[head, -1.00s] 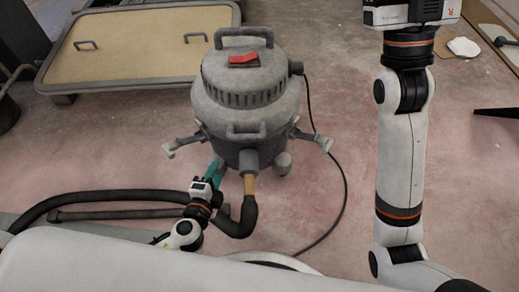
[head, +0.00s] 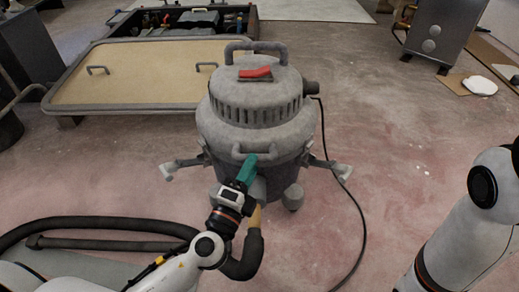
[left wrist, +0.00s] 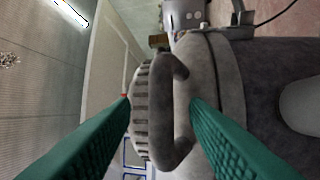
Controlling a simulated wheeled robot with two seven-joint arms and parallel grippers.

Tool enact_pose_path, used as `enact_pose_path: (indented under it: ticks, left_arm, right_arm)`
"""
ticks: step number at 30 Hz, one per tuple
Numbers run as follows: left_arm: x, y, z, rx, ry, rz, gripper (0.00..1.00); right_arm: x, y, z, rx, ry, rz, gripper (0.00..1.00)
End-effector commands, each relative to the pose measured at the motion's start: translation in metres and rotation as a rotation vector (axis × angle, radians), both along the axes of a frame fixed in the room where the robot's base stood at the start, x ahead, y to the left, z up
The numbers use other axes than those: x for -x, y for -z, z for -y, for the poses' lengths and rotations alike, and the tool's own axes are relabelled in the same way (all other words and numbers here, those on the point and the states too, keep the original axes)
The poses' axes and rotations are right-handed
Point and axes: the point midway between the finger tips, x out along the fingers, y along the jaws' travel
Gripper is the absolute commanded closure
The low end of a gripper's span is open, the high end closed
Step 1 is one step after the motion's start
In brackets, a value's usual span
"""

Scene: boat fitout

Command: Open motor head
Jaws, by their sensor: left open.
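The grey vacuum's motor head (head: 255,100) sits on its tank (head: 300,160), with a red switch (head: 255,72) and a top handle (head: 258,46). A front handle (head: 285,153) sticks out below the vents. My left gripper (head: 248,162) is at this handle, its green fingers partly covering it. In the left wrist view the handle (left wrist: 181,125) shows between the open fingers of my left gripper (left wrist: 161,100); contact cannot be told. The vents (left wrist: 141,110) show behind it. My right arm shows at the lower right, its gripper out of view.
A hose (head: 110,226) runs from the vacuum's front to the left. A black cord (head: 352,195) trails down on the right. A framed beige panel (head: 135,75) lies behind left, and a grey cabinet (head: 437,30) stands back right. The floor right of the vacuum is mostly clear.

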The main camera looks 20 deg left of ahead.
Motion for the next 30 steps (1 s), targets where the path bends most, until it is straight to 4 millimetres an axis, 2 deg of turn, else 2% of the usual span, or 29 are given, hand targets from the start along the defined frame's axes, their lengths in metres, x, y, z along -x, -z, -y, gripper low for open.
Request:
enact_pose_path:
  ticks: [3, 9, 14, 21, 22, 27, 30]
  left_arm:
    - [-0.023, -0.006, 0.003, -0.001, 0.000, 0.003, 0.59]
    - [-0.046, -0.008, 0.006, 0.001, 0.001, 0.000, 0.59]
    - [-0.054, -0.009, 0.007, 0.000, 0.001, -0.002, 0.59]
    - [-0.054, -0.009, 0.007, 0.000, 0.001, -0.002, 0.59]
    - [-0.054, -0.009, 0.007, 0.000, 0.001, -0.002, 0.60]
    - [-0.054, -0.009, 0.007, 0.000, 0.001, -0.002, 0.88]
    - [-0.054, -0.009, 0.007, 0.000, 0.001, -0.002, 1.00]
  right_arm:
    - [-0.002, 0.000, 0.000, 0.000, 0.000, -0.008, 1.00]
    - [-0.003, 0.001, 0.000, 0.000, 0.000, -0.010, 1.00]
    - [-0.003, 0.001, 0.000, 0.000, 0.000, -0.010, 1.00]
    - [-0.003, 0.001, 0.000, 0.001, 0.000, -0.010, 1.00]
    - [-0.003, 0.001, 0.000, 0.001, 0.000, -0.010, 1.00]
    - [-0.003, 0.001, 0.000, 0.001, 0.000, -0.010, 1.00]
    - [-0.003, 0.001, 0.000, 0.001, 0.000, -0.010, 1.00]
